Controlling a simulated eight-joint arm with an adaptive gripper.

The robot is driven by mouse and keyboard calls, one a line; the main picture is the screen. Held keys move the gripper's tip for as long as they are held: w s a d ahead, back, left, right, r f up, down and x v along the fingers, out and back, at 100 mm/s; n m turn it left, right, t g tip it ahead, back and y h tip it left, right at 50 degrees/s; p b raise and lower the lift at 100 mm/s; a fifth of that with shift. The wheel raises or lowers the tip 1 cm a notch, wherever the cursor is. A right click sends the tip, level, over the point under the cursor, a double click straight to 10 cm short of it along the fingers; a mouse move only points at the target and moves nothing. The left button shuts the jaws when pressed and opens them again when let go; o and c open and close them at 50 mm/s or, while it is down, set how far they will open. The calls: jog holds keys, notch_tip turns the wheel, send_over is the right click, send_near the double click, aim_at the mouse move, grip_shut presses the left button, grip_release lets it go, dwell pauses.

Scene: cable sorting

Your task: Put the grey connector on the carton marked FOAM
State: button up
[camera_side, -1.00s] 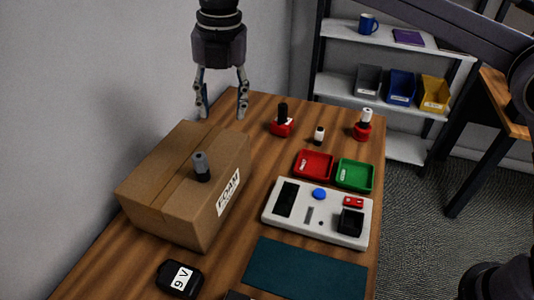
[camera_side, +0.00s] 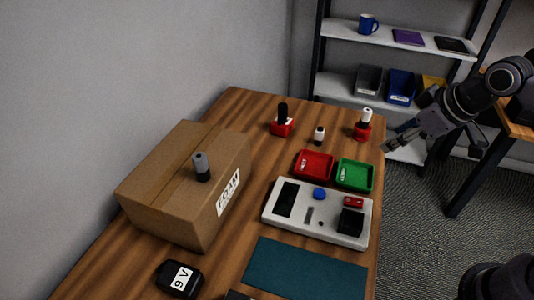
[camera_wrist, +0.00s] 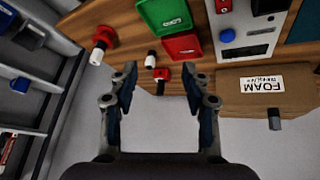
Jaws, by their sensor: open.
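The grey connector (camera_side: 202,168), with a black lower part, stands upright on top of the brown carton (camera_side: 160,190) marked FOAM. In the wrist view the grey connector (camera_wrist: 274,119) shows at the right on the carton (camera_wrist: 235,98). My gripper (camera_side: 386,146) is off the right side of the table, in front of the shelf and well away from the carton. In the wrist view my gripper (camera_wrist: 161,80) has its fingers apart with nothing held between them.
A black connector in a red holder (camera_side: 282,125), a small white connector (camera_side: 319,135) and a white one in a red holder (camera_side: 363,130) stand at the back. A red tray (camera_side: 314,165), green tray (camera_side: 355,175), tester (camera_side: 300,220) and teal mat (camera_side: 305,268) lie in front.

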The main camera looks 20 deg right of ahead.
jog(key=s+f+m, duration=0.1)
jog(key=s+d+f+m, duration=0.2)
jog(key=f, duration=0.1)
jog(key=shift+s+d+m+t, duration=0.1)
jog(key=shift+d+m+t, duration=0.15)
jog(key=shift+m+t, duration=0.15)
